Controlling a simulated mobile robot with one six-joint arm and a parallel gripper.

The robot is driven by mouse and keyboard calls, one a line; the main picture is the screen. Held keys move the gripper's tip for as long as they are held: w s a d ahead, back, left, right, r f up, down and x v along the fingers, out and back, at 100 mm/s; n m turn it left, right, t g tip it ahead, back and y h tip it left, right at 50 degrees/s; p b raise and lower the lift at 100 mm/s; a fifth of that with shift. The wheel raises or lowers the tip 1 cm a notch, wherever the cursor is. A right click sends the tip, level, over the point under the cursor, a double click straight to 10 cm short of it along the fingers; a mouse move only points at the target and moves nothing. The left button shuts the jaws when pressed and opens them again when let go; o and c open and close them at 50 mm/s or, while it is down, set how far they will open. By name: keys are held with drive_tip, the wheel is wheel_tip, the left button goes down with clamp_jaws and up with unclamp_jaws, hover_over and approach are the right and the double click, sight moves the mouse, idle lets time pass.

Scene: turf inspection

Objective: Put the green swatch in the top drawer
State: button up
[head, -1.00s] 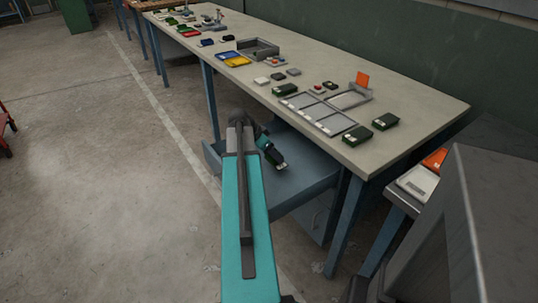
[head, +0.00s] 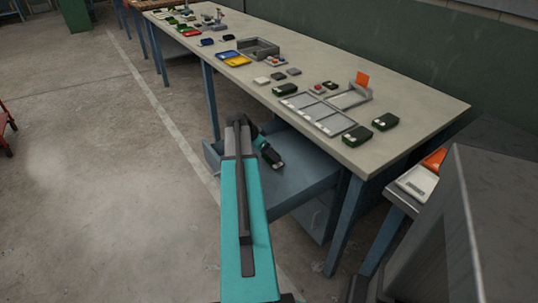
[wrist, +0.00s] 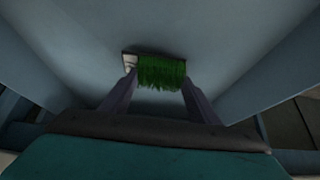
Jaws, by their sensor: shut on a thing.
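The green swatch (wrist: 161,71) is a grass-like tuft on a dark base, with a pale label at its left end. In the wrist view it sits between the two fingers of my gripper (wrist: 158,84), which is shut on it. In the head view, my gripper (head: 277,165) points down inside the open blue-grey drawer (head: 297,184) under the table. The swatch is too small to make out clearly there. The drawer's inner walls rise on both sides in the wrist view (wrist: 65,45). I cannot tell whether the swatch touches the drawer floor.
A grey box-like block (head: 500,220) stands at the right.

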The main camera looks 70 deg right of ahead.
drive_tip(key=shift+f, duration=0.75)
drive_tip(key=shift+f, duration=0.15)
drive_tip(key=o, duration=1)
drive_tip(key=shift+r, duration=0.25)
drive_tip(key=v, duration=1.2)
